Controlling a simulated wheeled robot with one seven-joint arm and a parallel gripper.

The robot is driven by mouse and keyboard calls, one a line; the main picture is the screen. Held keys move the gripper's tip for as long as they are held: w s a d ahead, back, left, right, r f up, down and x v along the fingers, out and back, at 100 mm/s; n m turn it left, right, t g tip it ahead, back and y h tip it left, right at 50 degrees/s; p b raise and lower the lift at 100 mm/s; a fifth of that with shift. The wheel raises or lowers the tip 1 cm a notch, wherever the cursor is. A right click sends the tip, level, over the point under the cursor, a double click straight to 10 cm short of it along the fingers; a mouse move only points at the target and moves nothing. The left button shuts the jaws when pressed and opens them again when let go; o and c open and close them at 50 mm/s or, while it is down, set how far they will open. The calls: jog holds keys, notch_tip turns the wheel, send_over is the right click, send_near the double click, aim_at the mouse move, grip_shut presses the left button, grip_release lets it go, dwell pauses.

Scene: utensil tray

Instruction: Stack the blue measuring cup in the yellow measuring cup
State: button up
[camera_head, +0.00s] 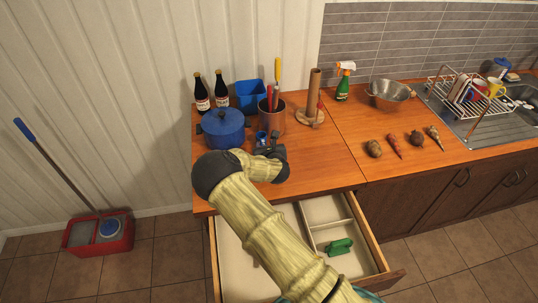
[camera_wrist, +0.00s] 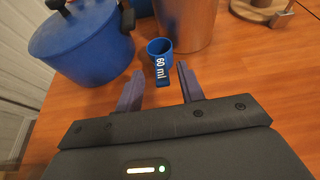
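The blue measuring cup (camera_wrist: 160,48), marked 60 ml, stands on the wooden counter in the wrist view. Its handle points toward my gripper (camera_wrist: 160,72). The two fingers are apart, one on each side of the handle's end, with nothing clamped between them; I cannot tell whether they touch it. In the head view a small part of the blue cup (camera_head: 261,137) shows beyond my gripper (camera_head: 268,145), which is over the counter. I cannot make out a yellow measuring cup in either view.
A blue pot (camera_head: 222,129) stands left of the blue cup, and a metal utensil holder (camera_head: 272,118) stands close behind it. A paper-towel stand (camera_head: 314,95) is to the right. Below, an open drawer (camera_head: 360,224) holds a green object (camera_head: 339,247). The front counter is mostly clear.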

jog(key=b+v, duration=0.1)
jog(key=v, duration=0.6)
jog(key=shift+s+b, duration=0.2)
jog(key=shift+b, duration=0.15)
jog(key=s+d+r+m+g+h, duration=0.1)
jog(key=s+d+m+g+h, duration=0.15)
jog(key=d+m, duration=0.55)
jog(key=s+d+r+m+g+h, duration=0.1)
jog(key=s+d+m+h, duration=0.15)
jog(key=d+m, duration=0.6)
jog(key=s+d+r+m+g, duration=0.1)
jog(key=s+r+m+g, duration=0.1)
jog(key=s+m, duration=0.5)
jog(key=s+d+r+m+g+y, duration=0.1)
jog(key=s+r+m+g, duration=0.1)
jog(key=s+r+m, duration=0.3)
jog(key=s+d+r+m+g, duration=0.2)
jog(key=s+r+m, duration=0.2)
jog(key=s+m, duration=0.7)
jog(key=shift+s+g, duration=0.35)
jog(key=shift+s, duration=0.1)
jog(key=shift+o, duration=0.5)
